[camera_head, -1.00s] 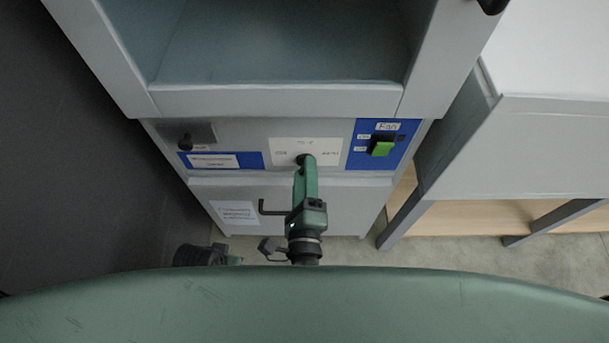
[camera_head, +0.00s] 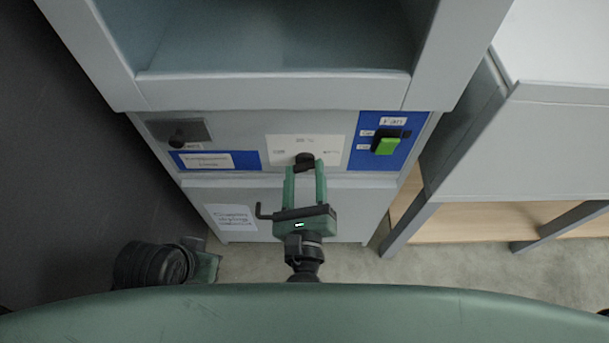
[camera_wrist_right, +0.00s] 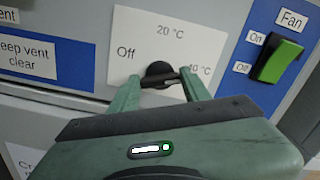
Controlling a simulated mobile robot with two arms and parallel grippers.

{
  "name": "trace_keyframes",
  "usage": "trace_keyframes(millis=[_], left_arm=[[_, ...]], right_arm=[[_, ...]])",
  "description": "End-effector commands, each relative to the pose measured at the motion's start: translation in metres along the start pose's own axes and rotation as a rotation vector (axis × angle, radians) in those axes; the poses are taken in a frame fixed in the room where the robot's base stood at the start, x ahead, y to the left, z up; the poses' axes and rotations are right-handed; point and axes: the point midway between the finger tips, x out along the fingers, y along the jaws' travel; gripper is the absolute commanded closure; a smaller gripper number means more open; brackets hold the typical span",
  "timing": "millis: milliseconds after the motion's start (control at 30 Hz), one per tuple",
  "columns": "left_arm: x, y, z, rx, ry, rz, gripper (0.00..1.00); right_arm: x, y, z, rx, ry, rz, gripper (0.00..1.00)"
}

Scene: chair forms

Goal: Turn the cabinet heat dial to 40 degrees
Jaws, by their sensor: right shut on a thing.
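The heat dial (camera_head: 305,158) is a small black knob on a white label plate (camera_head: 335,146) on the cabinet front. In the right wrist view the dial (camera_wrist_right: 160,71) has Off to its left, 20 °C above and 40 °C to its right. My right gripper (camera_head: 305,168) is shut on the dial, one green finger on each side.
A green Fan switch (camera_head: 386,146) on a blue panel is right of the dial. The cabinet's open chamber (camera_head: 275,40) is above. A bench (camera_head: 530,150) stands at the right.

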Motion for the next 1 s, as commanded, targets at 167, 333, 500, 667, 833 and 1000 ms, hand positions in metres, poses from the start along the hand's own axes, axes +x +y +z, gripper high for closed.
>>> trace_keyframes(millis=[167, 333, 500, 667, 833, 1000], left_arm=[[0.004, 0.0002, 0.0011, 0.0, 0.0, 0.0, 1.0], [0.0046, 0.0002, 0.0012, 0.0, 0.0, 0.0, 1.0], [0.0045, 0.0002, 0.0012, 0.0, 0.001, 0.0, 1.0], [0.0045, 0.0002, 0.0011, 0.0, 0.001, 0.0, 1.0], [0.0046, 0.0003, 0.0011, 0.0, 0.001, 0.0, 1.0], [0.0046, 0.0003, 0.0011, 0.0, 0.001, 0.0, 1.0]], right_arm=[[-0.0009, 0.0009, -0.0025, 0.046, 0.005, 0.002, 0.93], [-0.0009, 0.0009, -0.0022, 0.063, 0.005, 0.003, 0.93], [-0.0009, 0.0009, -0.002, 0.066, 0.005, 0.003, 0.93], [-0.0009, 0.0009, -0.002, 0.066, 0.005, 0.003, 0.93], [-0.0007, 0.0007, -0.0014, 0.064, 0.004, 0.002, 0.31], [-0.0004, 0.0003, -0.0008, 0.063, 0.002, 0.001, 0.31]])
